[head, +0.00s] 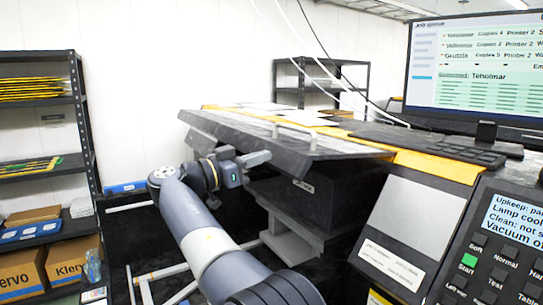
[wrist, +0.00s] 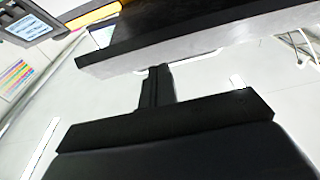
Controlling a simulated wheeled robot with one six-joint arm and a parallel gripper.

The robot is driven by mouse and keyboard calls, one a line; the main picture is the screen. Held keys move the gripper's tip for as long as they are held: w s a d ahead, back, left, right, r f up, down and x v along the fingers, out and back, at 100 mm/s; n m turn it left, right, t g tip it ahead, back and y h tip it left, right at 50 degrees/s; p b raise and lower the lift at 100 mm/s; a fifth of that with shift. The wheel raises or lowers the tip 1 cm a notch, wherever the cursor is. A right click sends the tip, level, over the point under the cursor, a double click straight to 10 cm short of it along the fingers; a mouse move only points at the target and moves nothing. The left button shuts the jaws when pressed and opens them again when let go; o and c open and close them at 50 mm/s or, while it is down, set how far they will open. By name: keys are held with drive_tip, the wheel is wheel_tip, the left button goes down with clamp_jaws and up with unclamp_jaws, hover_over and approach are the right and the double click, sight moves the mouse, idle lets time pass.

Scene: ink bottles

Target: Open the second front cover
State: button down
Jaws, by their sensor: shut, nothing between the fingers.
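A large printer carries a long dark, sloping front cover (head: 240,133) with a pale handle (head: 295,130) near its middle. I cannot tell from the frames whether this is the second cover. My gripper (head: 266,157) is shut and empty, just at the cover's lower front edge, left of and below the handle. In the wrist view, the shut fingers (wrist: 156,80) point towards the cover's pale edge (wrist: 230,43). A thin pale handle-like bar shows beyond the fingertips there. Whether the fingertips touch the cover cannot be told.
The printer's control panel (head: 500,245) and a monitor (head: 475,70) stand at the right. A keyboard (head: 430,140) lies on top of the printer. Shelves (head: 40,125) with boxes stand at the left. The floor between shelf and printer is partly clear, with pale frame legs low down.

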sight(282, 146)
drive_tip(key=v, duration=0.7)
drive_tip(key=shift+w+d, duration=0.1)
drive_tip(key=x, duration=0.7)
drive_tip(key=p+x, duration=0.1)
drive_tip(key=x, duration=0.3)
drive_tip(key=shift+r, duration=0.35)
drive_tip(key=shift+r+p, duration=0.2)
drive_tip(key=shift+p, duration=0.1)
